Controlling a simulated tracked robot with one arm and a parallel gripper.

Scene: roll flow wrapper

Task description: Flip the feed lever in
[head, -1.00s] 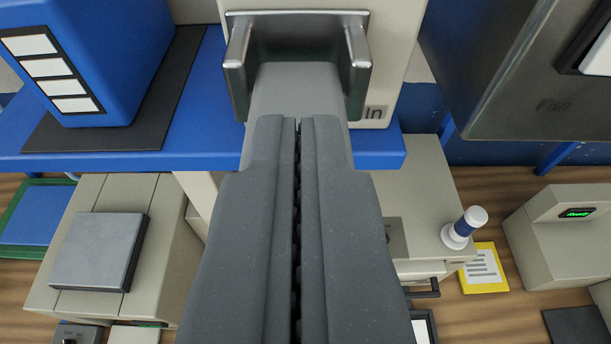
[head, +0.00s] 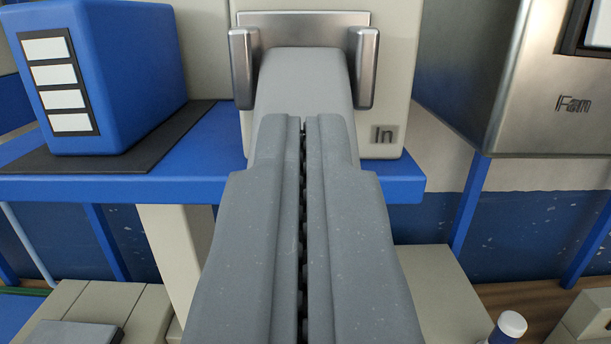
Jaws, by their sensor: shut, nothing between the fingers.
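A smooth light grey piece (head: 304,82), which looks like the feed lever, projects toward me from a metal bracket (head: 365,65) with a guard on each side. The bracket is on a cream machine front, and the label "In" (head: 384,134) is at its lower right. My gripper (head: 304,118) is dark grey and shut, with its two fingers side by side and nothing between them. Its tips overlap the light grey piece just below the bracket. Whether they touch it I cannot tell. The fingers hide the rest of the piece.
A blue box with white panels (head: 130,75) stands on a dark mat on the blue shelf (head: 215,150) at left. A metal housing marked "Fan" (head: 505,90) is at upper right. Cream blocks (head: 90,310) and a white-capped bottle (head: 511,325) are below.

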